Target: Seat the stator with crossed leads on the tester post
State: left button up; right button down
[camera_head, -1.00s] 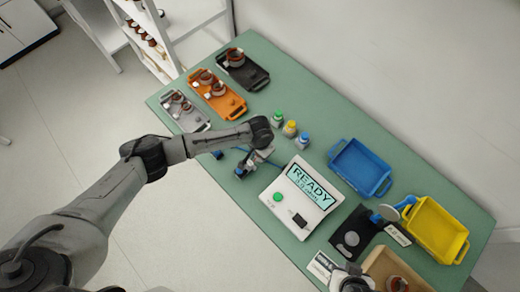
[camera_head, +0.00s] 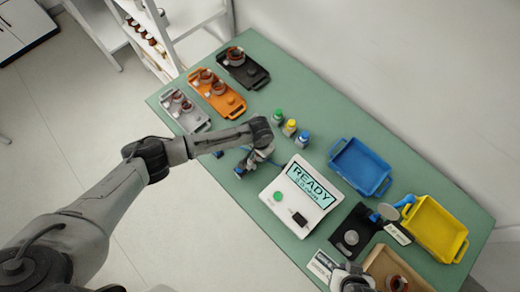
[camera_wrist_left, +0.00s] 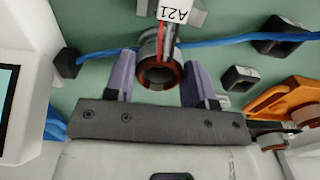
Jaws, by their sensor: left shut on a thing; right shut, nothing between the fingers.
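In the left wrist view a ring-shaped stator (camera_wrist_left: 159,75) with copper windings sits between the two purple fingers of my left gripper (camera_wrist_left: 162,88), which is shut on it. Whether the leads cross is too small to tell. In the head view my left arm hides most of this gripper, beside the white tester (camera_head: 299,200), whose screen reads READY. I cannot make out the tester post. My right gripper (camera_head: 351,275) is shut and empty at the bottom edge.
Grey (camera_head: 196,122), orange (camera_head: 228,108) and black (camera_head: 252,80) trays hold stators. Bottles (camera_head: 290,128) stand mid-table. A blue tray (camera_head: 361,167), yellow tray (camera_head: 436,230), black stand (camera_head: 356,228) and cardboard box (camera_head: 384,262) with a stator lie right. A blue cable (camera_wrist_left: 225,43) passes behind the held stator.

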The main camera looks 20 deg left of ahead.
pick_arm(q)
jog(key=o, duration=1.1)
jog(key=shift+c, duration=0.2)
notch_tip(320, 180, up, 14)
jog(key=p, duration=0.1)
jog(key=shift+f, duration=0.1)
